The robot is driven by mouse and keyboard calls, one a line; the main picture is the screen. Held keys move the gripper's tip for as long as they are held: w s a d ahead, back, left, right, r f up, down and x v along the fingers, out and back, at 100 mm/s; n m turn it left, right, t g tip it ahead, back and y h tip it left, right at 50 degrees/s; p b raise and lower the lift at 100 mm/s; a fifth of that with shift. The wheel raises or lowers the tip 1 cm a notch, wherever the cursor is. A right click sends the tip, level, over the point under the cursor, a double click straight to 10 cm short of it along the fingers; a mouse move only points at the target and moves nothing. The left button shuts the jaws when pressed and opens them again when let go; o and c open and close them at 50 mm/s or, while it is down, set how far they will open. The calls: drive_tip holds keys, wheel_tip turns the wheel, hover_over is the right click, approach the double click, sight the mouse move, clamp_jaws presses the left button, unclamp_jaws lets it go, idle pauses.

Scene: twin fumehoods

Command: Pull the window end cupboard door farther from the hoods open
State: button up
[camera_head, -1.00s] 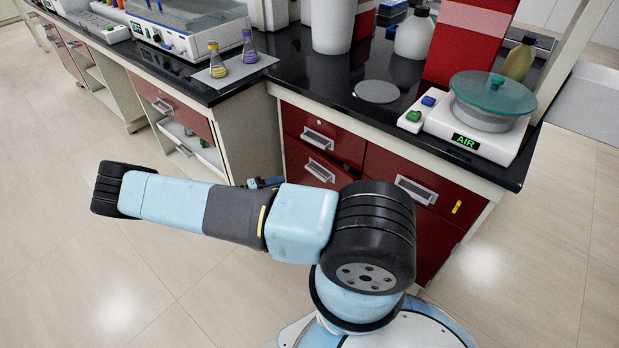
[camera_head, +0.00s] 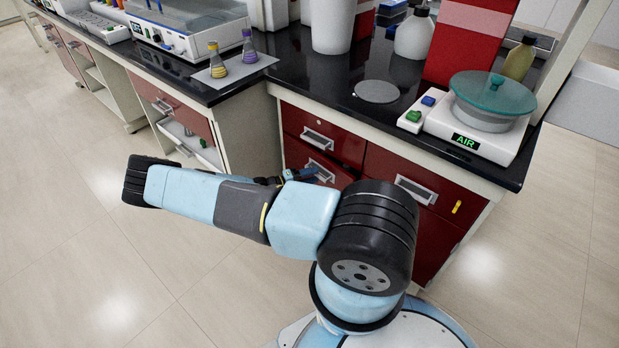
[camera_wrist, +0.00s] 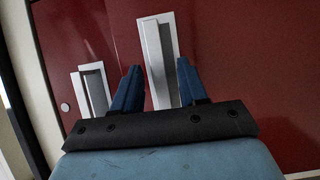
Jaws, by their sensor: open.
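The red cupboard front (camera_head: 345,145) below the black bench shows an upper left handle (camera_head: 318,138), a lower left handle (camera_head: 322,172) and a right handle (camera_head: 415,190). All its panels look closed. My gripper (camera_head: 298,174) is at the lower left handle in the head view, partly hidden behind my arm. In the wrist view my gripper (camera_wrist: 158,68) is open, with its two blue fingers on either side of a pale handle (camera_wrist: 155,32). I cannot tell whether they touch it. A second handle (camera_wrist: 93,88) lies to the left on a neighbouring red panel.
A balance (camera_head: 480,115), a white container (camera_head: 332,25) and two flasks (camera_head: 232,60) stand on the black worktop (camera_head: 300,75) above. An open-shelved cabinet (camera_head: 187,150) stands to the left. The floor (camera_head: 70,230) at left is clear.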

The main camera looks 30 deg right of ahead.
drive_tip(key=shift+d, duration=0.25)
drive_tip(key=shift+c, duration=0.3)
clamp_jaws()
drive_tip(key=shift+s+f, duration=0.1)
